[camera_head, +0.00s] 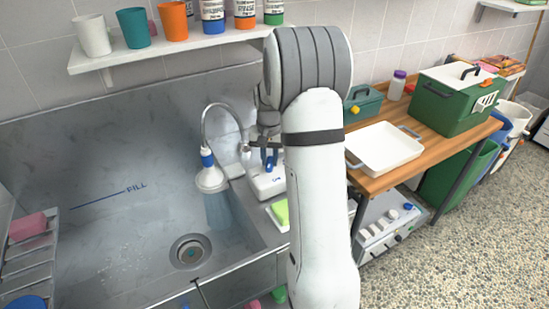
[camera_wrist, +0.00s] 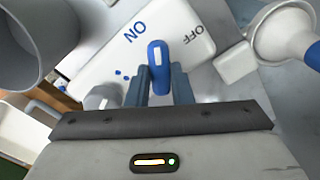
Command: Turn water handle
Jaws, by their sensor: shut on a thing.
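The water handle (camera_wrist: 157,55) is a blue lever on a white plate (camera_wrist: 112,62) marked ON and OFF in the wrist view. The lever stands between the two words. My gripper (camera_wrist: 160,88) is shut on the blue handle, one finger on each side of it. In the head view my gripper (camera_head: 268,156) is over the white plate (camera_head: 265,183) at the sink's right edge, and my arm hides part of it. The curved grey faucet (camera_head: 217,106) rises just left of my gripper.
A shelf (camera_head: 150,52) with cups and bottles is above. A wooden table (camera_head: 420,145) at right holds a white tray (camera_head: 384,148) and a green box (camera_head: 455,98).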

